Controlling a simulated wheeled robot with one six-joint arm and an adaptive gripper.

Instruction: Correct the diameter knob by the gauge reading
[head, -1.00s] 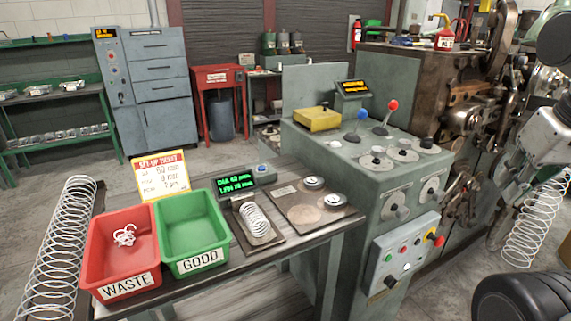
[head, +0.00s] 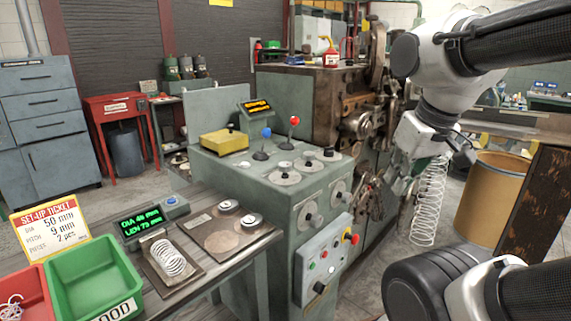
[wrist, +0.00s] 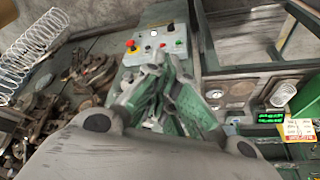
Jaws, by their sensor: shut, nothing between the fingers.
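My gripper (wrist: 162,68) is shut and empty in the wrist view, apart from the knobs.
The button panel (head: 325,262) has a red knob on a yellow base. A blue lever (head: 266,133) and red lever (head: 293,121) stand on the cabinet. A green bin (head: 95,275) and red bin (head: 22,290) sit on the bench. A long spring (head: 430,200) hangs at right.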

